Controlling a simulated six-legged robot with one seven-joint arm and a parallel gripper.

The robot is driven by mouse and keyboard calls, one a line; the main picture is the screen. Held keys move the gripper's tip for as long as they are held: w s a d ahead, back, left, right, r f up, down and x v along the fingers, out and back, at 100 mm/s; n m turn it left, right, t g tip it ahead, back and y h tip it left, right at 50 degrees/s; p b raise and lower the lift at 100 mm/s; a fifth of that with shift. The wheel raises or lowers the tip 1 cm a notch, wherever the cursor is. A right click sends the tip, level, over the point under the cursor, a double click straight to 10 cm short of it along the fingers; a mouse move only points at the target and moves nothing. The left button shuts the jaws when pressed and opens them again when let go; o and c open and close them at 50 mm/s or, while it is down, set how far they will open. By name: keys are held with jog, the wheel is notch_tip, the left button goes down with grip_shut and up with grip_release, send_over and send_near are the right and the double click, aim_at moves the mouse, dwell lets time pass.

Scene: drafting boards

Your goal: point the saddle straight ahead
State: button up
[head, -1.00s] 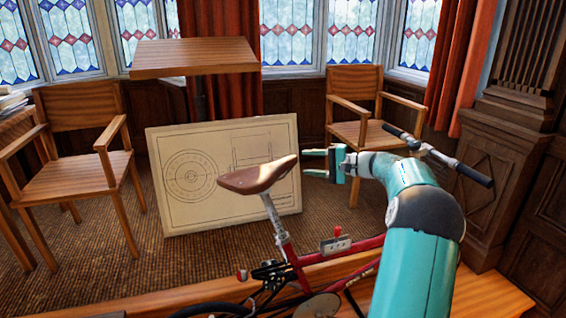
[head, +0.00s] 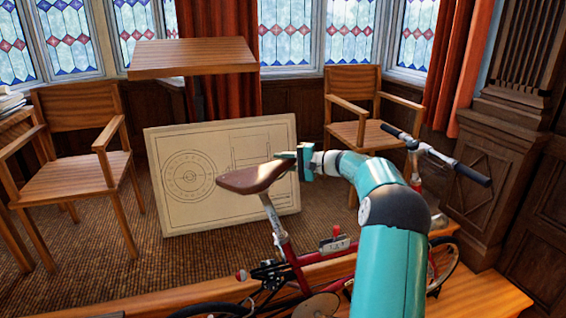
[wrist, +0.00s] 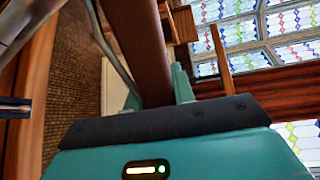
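The brown saddle (head: 250,178) sits on its silver post above the red bicycle (head: 287,255), its nose toward the right and the back. It looks angled a little away from the frame's line, toward the drawing board; the exact angle is hard to judge. My gripper (head: 287,158) is at the saddle's nose, reaching in from the right. In the wrist view the brown saddle (wrist: 138,45) runs down between the two teal fingers (wrist: 157,92), one on each side. Whether the fingers press on it is unclear.
A drawing board (head: 190,212) leans behind the saddle. Wooden armchairs stand at the left (head: 85,150) and back right (head: 350,110), with a wooden table (head: 193,58) between them. A carved wooden pillar (head: 490,170) stands at the right.

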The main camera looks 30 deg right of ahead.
aim_at(291, 163)
grip_shut()
jog(key=shift+s+d+r+m+t+h, duration=0.15)
jog(key=shift+s+m+t+h, duration=0.15)
jog(key=shift+s+t+h, duration=0.15)
jog(key=shift+s+d+r+m+t+h, duration=0.15)
jog(key=shift+s+m+t+h, duration=0.2)
jog(key=shift+s+h, duration=0.1)
jog(key=shift+s+r+m+t+h, duration=0.1)
jog(key=shift+s+m+t+h, duration=0.45)
jog(key=shift+s+h, duration=0.15)
jog(key=shift+s+d+r+m+t+h, duration=0.1)
jog(key=shift+s+m+t+h, duration=0.45)
jog(key=shift+s+h, duration=0.4)
jog(key=shift+s+r+m+t+h, duration=0.1)
jog(key=shift+s+m+t+h, duration=0.3)
jog(key=shift+s+m+h, duration=0.55)
jog(key=shift+w+f+n, duration=0.1)
jog(key=shift+w+n, duration=0.15)
jog(key=shift+n, duration=0.05)
